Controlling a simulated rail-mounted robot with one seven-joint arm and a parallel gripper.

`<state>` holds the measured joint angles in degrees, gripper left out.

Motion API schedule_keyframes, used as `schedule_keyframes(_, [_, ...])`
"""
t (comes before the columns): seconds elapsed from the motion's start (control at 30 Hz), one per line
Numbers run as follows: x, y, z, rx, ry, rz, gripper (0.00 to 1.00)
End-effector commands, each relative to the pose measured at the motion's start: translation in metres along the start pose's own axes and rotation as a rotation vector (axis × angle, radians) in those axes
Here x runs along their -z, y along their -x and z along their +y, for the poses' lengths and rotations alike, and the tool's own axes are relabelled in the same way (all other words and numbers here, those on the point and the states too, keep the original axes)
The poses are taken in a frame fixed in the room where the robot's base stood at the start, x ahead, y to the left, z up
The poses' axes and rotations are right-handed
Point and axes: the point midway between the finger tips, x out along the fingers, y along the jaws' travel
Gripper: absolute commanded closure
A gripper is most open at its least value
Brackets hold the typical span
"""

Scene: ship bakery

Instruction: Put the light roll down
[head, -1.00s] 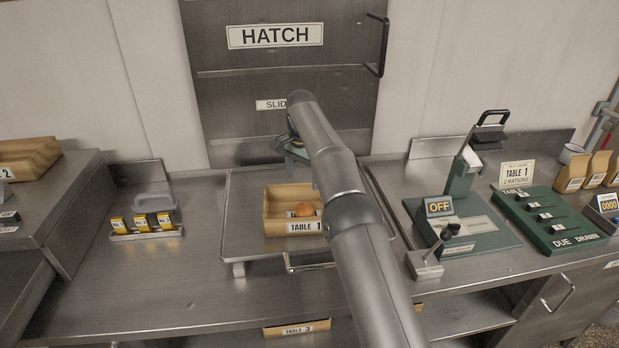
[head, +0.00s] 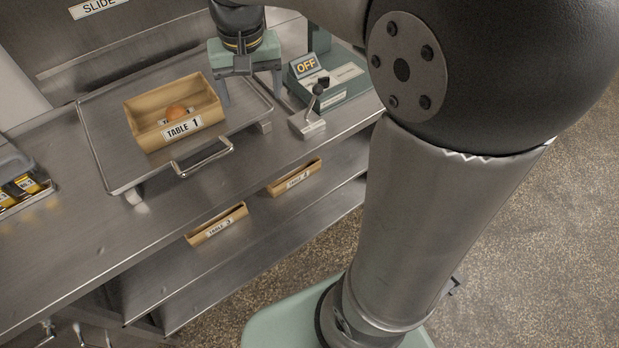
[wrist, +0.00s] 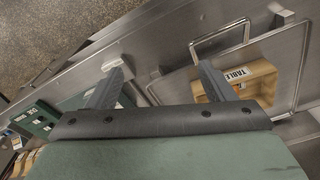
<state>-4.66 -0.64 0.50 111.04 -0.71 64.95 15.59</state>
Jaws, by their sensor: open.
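An orange-brown roll (head: 177,112) lies in the wooden box labelled TABLE 1 (head: 143,106), behind its front label. The box stands on a metal tray (head: 110,170) on the counter. My gripper (head: 250,101) is above the right part of the tray, to the right of the box, and apart from it. Its two fingers are spread with nothing between them. In the wrist view my gripper (wrist: 160,72) is open, and the box (wrist: 262,72) is partly hidden behind the right finger.
A device with an OFF sign (head: 306,66) and a small lever block (head: 308,122) stand right of the tray. The tray's front handle (head: 203,160) sticks out. Boxes labelled TABLE 3 (head: 217,224) and TABLE 4 (head: 295,178) sit on the lower shelf.

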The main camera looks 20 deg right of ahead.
Motion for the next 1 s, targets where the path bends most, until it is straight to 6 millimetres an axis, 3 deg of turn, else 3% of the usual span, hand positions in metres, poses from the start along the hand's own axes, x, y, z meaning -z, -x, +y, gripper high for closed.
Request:
schedule_keyframes(0.03, [-0.037, -0.006, 0.017, 0.002, 0.026, 0.006, 0.24])
schedule_keyframes(0.1, [-0.079, -0.019, 0.035, 0.004, 0.066, 0.015, 0.24])
schedule_keyframes(0.2, [-0.128, -0.040, 0.052, 0.007, 0.112, 0.022, 0.24])
schedule_keyframes(0.33, [-0.166, -0.059, 0.063, 0.009, 0.150, 0.026, 0.24])
schedule_keyframes(0.5, [-0.178, -0.067, 0.067, 0.010, 0.163, 0.027, 0.24])
schedule_keyframes(1.0, [-0.178, -0.066, 0.067, 0.010, 0.163, 0.025, 0.24])
